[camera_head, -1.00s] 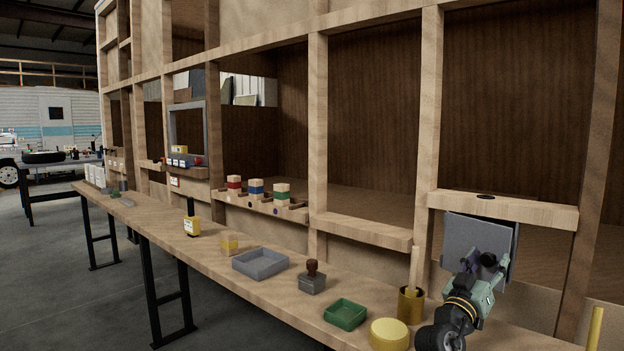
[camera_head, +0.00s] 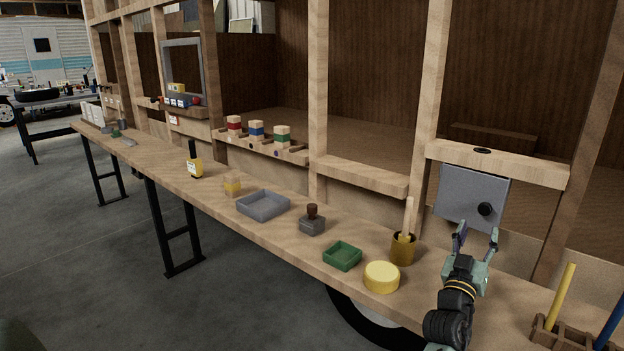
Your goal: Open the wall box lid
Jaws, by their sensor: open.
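The wall box shows as a grey square lid (camera_head: 462,190) below a wooden rail at the right. A round black knob (camera_head: 485,209) sits on the lid's right side. The lid looks flat over the box; I cannot tell whether a small gap stands at its edge. The box body behind it is hidden. My gripper (camera_head: 476,231) is open and empty, just below and in front of the knob, with its fingers pointing up toward the lid. The fingers appear apart from the knob.
A brass cup with a wooden stick (camera_head: 403,248), a yellow round tub (camera_head: 381,277) and a green tray (camera_head: 342,256) stand left of my arm. A wooden holder (camera_head: 560,335) with coloured rods stands at the right. Bench space below the lid is mostly clear.

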